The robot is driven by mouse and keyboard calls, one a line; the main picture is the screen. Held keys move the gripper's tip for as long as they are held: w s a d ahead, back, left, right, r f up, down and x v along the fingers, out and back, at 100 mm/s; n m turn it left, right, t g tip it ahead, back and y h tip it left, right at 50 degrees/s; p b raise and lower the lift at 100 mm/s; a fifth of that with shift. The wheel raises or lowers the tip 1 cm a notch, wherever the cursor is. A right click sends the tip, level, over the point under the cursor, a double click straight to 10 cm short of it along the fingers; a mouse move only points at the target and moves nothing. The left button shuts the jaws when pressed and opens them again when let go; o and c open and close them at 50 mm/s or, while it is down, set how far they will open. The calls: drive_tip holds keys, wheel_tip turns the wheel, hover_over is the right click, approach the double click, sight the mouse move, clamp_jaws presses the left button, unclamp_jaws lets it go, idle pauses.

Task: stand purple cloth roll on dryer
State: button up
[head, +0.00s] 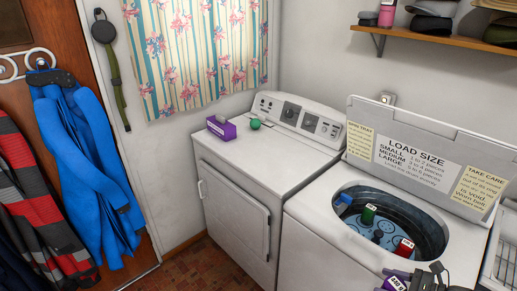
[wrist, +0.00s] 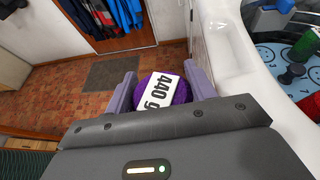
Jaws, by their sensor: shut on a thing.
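The purple cloth roll (wrist: 181,95), with a white "440 g" label, is between the fingers of my gripper (wrist: 160,88) in the wrist view. My gripper is shut on it. In the head view, my gripper (head: 408,276) is at the bottom right, in front of the open washer, and the roll (head: 394,284) shows only in part. The white dryer (head: 262,148) stands left of the washer, away from my gripper. A purple box (head: 221,128) and a green ball (head: 255,124) are on its top, toward the back left.
The washer (head: 310,222) has its lid (head: 420,150) raised. Blue, green (head: 368,215) and red (head: 404,248) things are in its tub. The front and middle of the dryer top are clear. A shelf (head: 430,37) is above at right. Blue clothes (head: 85,165) hang at left.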

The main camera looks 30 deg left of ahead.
drive_tip(key=s+d+f+m+t+h+b, duration=0.2)
drive_tip(key=d+f+m+t, duration=0.2)
drive_tip(key=d+f, duration=0.6)
wheel_tip(320, 180, down, 3)
drive_tip(key=shift+d+m+t, duration=0.15)
drive_tip(key=shift+m+t, duration=0.15)
drive_tip(key=shift+t, duration=0.2)
drive_tip(key=shift+s, duration=0.1)
